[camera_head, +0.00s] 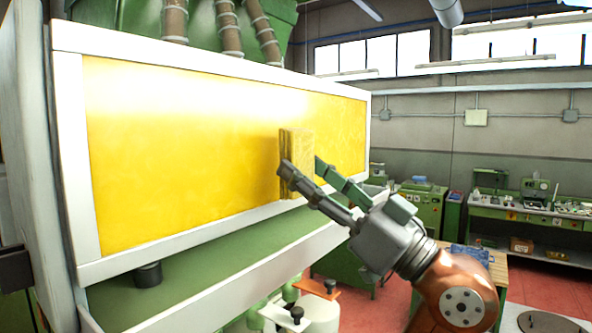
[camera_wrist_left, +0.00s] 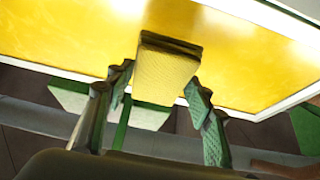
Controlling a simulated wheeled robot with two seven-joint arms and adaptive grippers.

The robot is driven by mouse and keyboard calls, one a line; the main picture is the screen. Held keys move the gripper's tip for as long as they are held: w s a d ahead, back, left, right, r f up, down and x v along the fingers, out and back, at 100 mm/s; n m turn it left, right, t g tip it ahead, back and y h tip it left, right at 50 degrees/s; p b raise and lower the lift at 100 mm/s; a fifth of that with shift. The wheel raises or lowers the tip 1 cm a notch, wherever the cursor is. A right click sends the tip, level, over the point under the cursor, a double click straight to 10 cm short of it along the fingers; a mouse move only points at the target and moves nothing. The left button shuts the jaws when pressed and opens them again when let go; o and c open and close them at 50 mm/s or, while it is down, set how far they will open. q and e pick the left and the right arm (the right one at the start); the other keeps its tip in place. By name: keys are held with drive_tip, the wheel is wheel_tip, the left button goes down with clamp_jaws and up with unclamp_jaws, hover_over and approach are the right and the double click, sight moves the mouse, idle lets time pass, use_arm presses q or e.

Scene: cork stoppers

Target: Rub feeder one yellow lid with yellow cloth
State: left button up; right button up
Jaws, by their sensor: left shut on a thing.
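The yellow lid (camera_head: 180,150) is a wide, glossy, nearly upright panel in a white frame on the feeder, filling the left half of the head view. In the left wrist view the lid (camera_wrist_left: 80,38) spans the top. My left gripper (camera_head: 302,167) is shut on the yellow cloth (camera_head: 304,143), a folded, textured block, and holds it at the right part of the lid. The cloth (camera_wrist_left: 165,75) shows between the fingers in the left wrist view, its far edge against or very near the lid; contact is not certain. My right gripper is not in view.
A green ledge (camera_head: 215,265) runs below the lid, with a dark knob (camera_head: 148,275) under the frame. The white frame (camera_head: 75,150) borders the lid. Green workbenches (camera_head: 530,215) stand far off at right. Red floor (camera_head: 350,306) shows below.

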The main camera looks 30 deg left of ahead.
use_arm(q)
drive_tip(key=shift+d, duration=0.95)
drive_tip(key=d, duration=0.3)
drive_tip(key=shift+s+p, duration=0.2)
drive_tip(key=shift+p, duration=0.15)
drive_tip(key=shift+a, duration=0.1)
